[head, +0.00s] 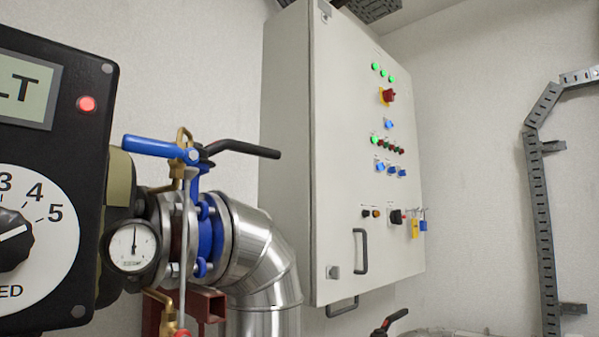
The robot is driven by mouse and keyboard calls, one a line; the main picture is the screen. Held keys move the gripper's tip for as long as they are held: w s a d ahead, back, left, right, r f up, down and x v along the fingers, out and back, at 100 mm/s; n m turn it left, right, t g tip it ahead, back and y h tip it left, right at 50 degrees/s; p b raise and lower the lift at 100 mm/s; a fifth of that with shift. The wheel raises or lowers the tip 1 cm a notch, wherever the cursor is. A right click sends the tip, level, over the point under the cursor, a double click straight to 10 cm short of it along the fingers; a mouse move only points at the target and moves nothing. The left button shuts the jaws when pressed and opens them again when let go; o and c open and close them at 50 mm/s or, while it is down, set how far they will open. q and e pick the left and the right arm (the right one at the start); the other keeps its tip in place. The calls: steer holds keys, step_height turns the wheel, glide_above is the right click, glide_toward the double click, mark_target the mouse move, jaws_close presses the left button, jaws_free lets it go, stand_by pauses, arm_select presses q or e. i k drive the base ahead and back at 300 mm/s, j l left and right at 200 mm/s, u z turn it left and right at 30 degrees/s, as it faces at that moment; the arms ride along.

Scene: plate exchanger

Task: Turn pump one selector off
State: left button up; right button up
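A pale grey control cabinet (345,190) hangs on the wall in the middle of the head view, its front face seen at an angle. Several blue selector knobs sit on it: one alone (389,124) below the red and yellow main switch (387,96), and a row lower down with a left one (380,166), a middle one (392,170) and a right one (402,173). Their labels are too small to read, so I cannot tell which is pump one or its position. Green lamps (375,67) are lit near the top. Neither gripper is in view.
A black panel with a dial (15,235) fills the left edge. A blue-handled valve (160,148), a gauge (133,246) and a silver pipe elbow (262,245) stand before the cabinet's left side. Padlocks (415,228) hang low on the cabinet. Cable tray (541,190) runs along the right wall.

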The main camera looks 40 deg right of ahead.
mark_target(381, 167)
steer(key=i+l+u, duration=0.1)
steer(key=l+u, duration=0.15)
steer(key=u, duration=0.15)
steer(key=l+u, duration=0.4)
steer(key=l+z, duration=0.25)
steer(key=l, duration=0.2)
steer(key=l+z, duration=0.3)
steer(key=l, duration=0.15)
steer(key=i+l+z, duration=0.25)
steer(key=l, duration=0.15)
steer(key=k+l, duration=0.05)
steer(key=k, duration=0.05)
